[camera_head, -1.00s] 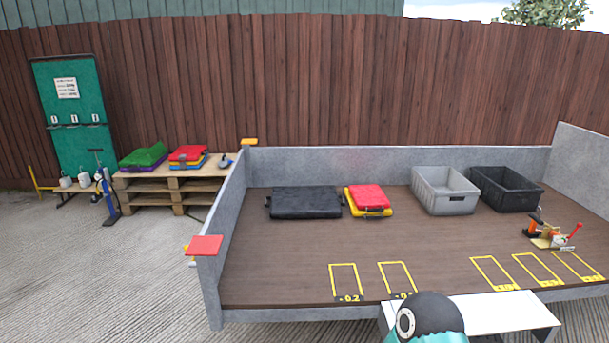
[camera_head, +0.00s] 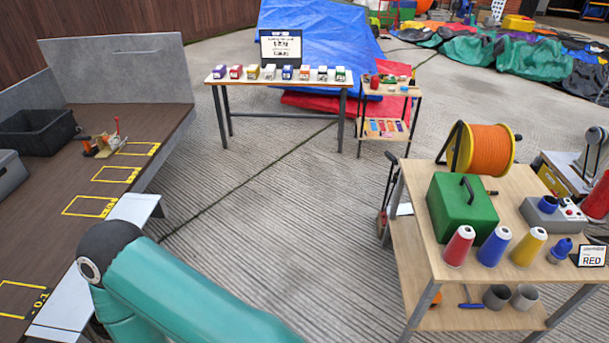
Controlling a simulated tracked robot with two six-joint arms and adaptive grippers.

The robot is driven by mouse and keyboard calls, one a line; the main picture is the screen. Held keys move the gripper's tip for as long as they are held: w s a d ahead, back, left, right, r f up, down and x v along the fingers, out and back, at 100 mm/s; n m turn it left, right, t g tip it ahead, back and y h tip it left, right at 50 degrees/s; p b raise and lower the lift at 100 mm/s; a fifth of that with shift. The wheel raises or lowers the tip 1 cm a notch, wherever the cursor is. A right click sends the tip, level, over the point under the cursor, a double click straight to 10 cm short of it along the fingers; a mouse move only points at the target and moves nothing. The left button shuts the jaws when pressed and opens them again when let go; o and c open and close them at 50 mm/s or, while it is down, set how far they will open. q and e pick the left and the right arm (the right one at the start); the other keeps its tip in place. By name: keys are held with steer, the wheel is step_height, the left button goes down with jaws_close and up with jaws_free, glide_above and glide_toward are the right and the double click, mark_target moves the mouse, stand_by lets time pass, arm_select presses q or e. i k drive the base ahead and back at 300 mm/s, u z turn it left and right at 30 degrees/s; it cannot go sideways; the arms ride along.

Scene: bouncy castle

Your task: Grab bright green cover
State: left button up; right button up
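A bright green box-shaped cover (camera_head: 463,212) with a dark handle on top sits upright on the upper shelf of the wooden workbench (camera_head: 420,228) at the right. I cannot tell whether anything is under it. Neither of my grippers shows; only a teal link of my own arm with a black joint crosses the lower left, apart from the cover.
A table with small boxes (camera_head: 275,80) is behind. Concrete floor lies open between the truck bed (camera_head: 120,100) and bench.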

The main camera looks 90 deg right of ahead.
mark_target(454, 200)
steer(key=u, duration=1.25)
steer(key=i, duration=0.1)
steer(key=z, duration=2.2)
steer(key=i, duration=0.2)
steer(key=z, duration=2.1)
steer(key=k, duration=0.6)
steer(key=z, duration=0.35)
steer(key=i, duration=1.95)
steer(key=u, duration=0.35)
